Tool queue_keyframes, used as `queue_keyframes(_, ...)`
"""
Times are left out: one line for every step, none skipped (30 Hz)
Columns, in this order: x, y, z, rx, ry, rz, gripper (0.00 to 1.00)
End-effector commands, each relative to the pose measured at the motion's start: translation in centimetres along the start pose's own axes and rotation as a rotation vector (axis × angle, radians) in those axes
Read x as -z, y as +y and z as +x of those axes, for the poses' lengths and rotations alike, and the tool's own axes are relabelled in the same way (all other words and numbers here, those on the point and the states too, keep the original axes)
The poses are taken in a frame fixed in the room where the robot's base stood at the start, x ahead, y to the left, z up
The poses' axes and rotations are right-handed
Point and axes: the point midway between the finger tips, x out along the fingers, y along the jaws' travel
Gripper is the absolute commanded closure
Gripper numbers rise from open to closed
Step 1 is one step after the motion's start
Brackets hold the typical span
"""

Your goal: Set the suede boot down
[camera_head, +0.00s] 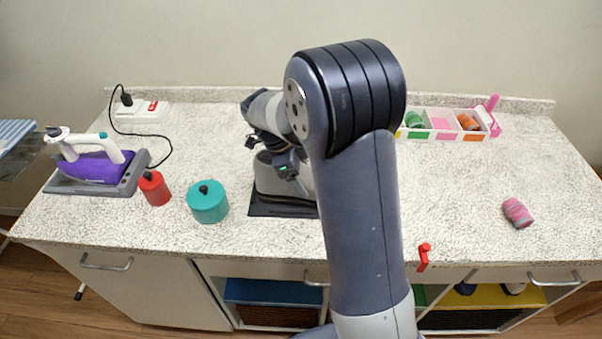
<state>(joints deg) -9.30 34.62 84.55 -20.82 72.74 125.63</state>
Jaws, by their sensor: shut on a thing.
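My gripper (285,170) hangs over the middle of the worktop, left of my large arm link, with a small green light on it. Its fingertips are hard to make out. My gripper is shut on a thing. My arm hides the area to the right, and no other boot shows clearly.
A teal canister (208,203) and red canister (154,188) stand left of my gripper, beside a purple iron (95,165). A compartment tray (443,133) stands back right. A pink spool (517,213) lies right; a red clamp (423,257) is at the front edge.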

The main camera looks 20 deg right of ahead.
Motion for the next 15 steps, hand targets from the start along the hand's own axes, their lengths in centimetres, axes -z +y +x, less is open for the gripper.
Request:
queue_keyframes(0.03,-0.04,-0.07,0.002,0.0,0.001,0.62)
queue_keyframes(0.03,-0.04,-0.08,0.002,0.0,0.001,0.62)
queue_keyframes(0.03,-0.03,-0.08,0.002,0.0,0.001,0.62)
queue_keyframes(0.03,-0.03,-0.08,0.002,0.0,0.0,0.62)
queue_keyframes(0.02,-0.04,-0.06,0.002,0.0,0.0,0.62)
queue_keyframes(-0.02,-0.03,0.03,0.002,0.0,0.0,0.62)
queue_keyframes(-0.06,-0.04,0.14,0.002,0.0,0.0,0.62)
queue_keyframes(-0.11,-0.04,0.26,0.002,0.0,0.0,0.62)
queue_keyframes(-0.14,-0.01,0.32,0.001,0.0,0.0,0.27)
queue_keyframes(-0.1,-0.02,0.23,0.001,0.0,0.0,0.24)
queue_keyframes(-0.09,-0.01,0.21,0.001,0.0,0.0,0.22)
queue_keyframes(-0.09,-0.01,0.21,0.001,0.0,0.0,0.18)
queue_keyframes(-0.09,-0.01,0.21,0.001,0.0,0.0,0.16)
queue_keyframes(-0.09,-0.01,0.21,0.001,0.0,0.0,0.13)
queue_keyframes(-0.09,-0.01,0.21,0.0,0.0,0.0,0.1)
